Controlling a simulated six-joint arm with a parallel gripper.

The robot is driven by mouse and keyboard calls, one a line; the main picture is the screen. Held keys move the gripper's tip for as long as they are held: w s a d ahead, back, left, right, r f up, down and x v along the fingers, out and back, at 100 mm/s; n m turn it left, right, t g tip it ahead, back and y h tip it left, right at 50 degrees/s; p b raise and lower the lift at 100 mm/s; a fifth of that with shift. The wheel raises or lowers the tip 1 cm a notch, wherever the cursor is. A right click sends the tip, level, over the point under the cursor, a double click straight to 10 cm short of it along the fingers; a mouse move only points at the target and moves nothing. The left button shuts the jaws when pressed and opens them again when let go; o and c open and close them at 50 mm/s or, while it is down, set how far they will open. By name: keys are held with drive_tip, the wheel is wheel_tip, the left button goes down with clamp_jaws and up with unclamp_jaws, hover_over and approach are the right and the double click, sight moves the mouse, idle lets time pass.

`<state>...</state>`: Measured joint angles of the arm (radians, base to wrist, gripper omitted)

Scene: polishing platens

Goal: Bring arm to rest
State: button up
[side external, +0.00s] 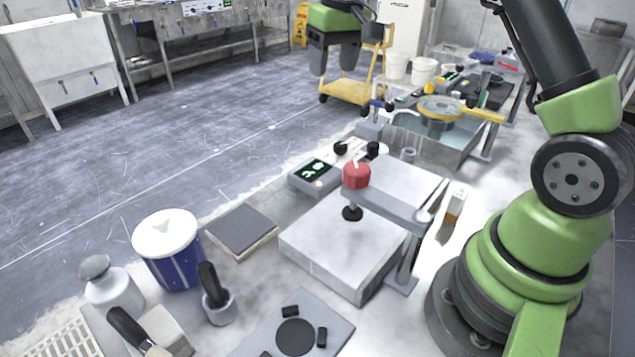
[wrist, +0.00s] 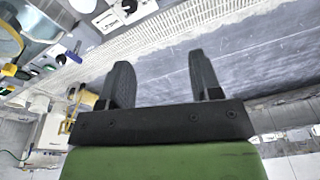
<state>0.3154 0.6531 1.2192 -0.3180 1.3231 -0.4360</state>
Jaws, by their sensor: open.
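My gripper (side external: 334,62) hangs at the top middle of the side view, high and clear of the near bench. Its two dark fingers are apart with nothing between them. In the wrist view my gripper (wrist: 162,75) is also open and empty, with the floor and a bench edge behind the fingers. My green and black arm rises at the right of the side view and leaves the top of the frame, so its upper links are partly hidden.
A grey machine block with a red knob (side external: 356,175) stands mid-bench. A blue tub (side external: 172,262), a white bottle (side external: 110,290) and a dark flat plate (side external: 241,230) lie nearer. A yellow cart (side external: 350,86) stands behind my gripper. The floor at left is open.

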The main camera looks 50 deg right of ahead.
drive_tip(key=s+a+r+t, duration=0.3)
drive_tip(key=s+a+r, duration=0.7)
drive_tip(key=s, duration=0.2)
drive_tip(key=s+a+f+m+t+y, duration=0.1)
drive_tip(key=s+a, duration=0.3)
drive_tip(key=s, duration=0.8)
drive_tip(key=shift+a+f+t+y, duration=0.2)
drive_tip(key=shift+f+t+y, duration=0.3)
drive_tip(key=shift+f+t, duration=0.3)
